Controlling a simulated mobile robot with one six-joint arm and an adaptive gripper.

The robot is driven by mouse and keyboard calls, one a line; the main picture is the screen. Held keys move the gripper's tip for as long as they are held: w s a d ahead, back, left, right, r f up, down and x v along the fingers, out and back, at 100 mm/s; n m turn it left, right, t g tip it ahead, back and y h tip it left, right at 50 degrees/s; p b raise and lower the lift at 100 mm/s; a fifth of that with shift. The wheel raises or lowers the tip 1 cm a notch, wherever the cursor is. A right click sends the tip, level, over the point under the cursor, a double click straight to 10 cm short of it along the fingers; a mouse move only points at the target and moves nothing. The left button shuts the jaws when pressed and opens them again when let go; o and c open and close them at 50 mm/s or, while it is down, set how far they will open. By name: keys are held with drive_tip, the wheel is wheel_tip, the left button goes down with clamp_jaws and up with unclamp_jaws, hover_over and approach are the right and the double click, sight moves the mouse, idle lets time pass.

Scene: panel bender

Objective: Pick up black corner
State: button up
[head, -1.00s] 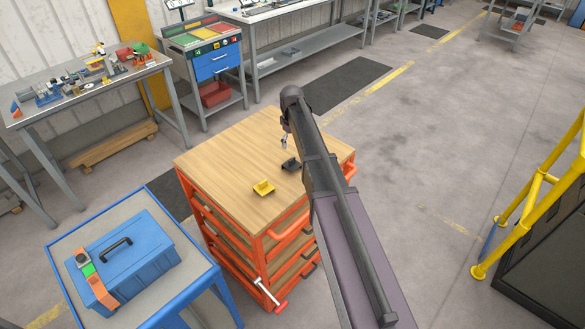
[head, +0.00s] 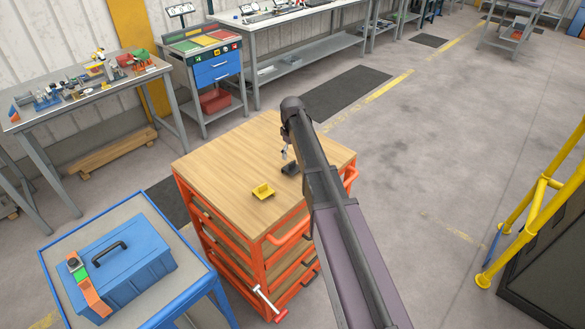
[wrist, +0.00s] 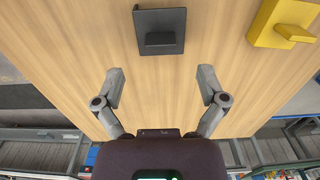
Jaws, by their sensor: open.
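The black corner (head: 290,168) lies on the wooden top of the orange cart (head: 222,158). In the wrist view the black corner (wrist: 160,32) is a dark square plate with a raised block, ahead of and between the fingertips. My gripper (head: 286,153) hangs over the cart top just behind the black corner. In the wrist view my gripper (wrist: 162,86) has its two fingers spread wide with nothing between them. The black corner is apart from both fingers. In the head view my arm covers the area right of it.
A yellow corner (head: 263,191) lies on the same top, left of the black one; it also shows in the wrist view (wrist: 282,24). A blue toolbox (head: 121,263) sits on a blue cart at the lower left. The rest of the wooden top is clear.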

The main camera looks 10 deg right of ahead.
sight(292, 163)
drive_tip(key=shift+f, duration=0.15)
drive_tip(key=shift+f+b, duration=2.5)
drive_tip(key=shift+b, duration=0.1)
drive_tip(key=c, duration=1)
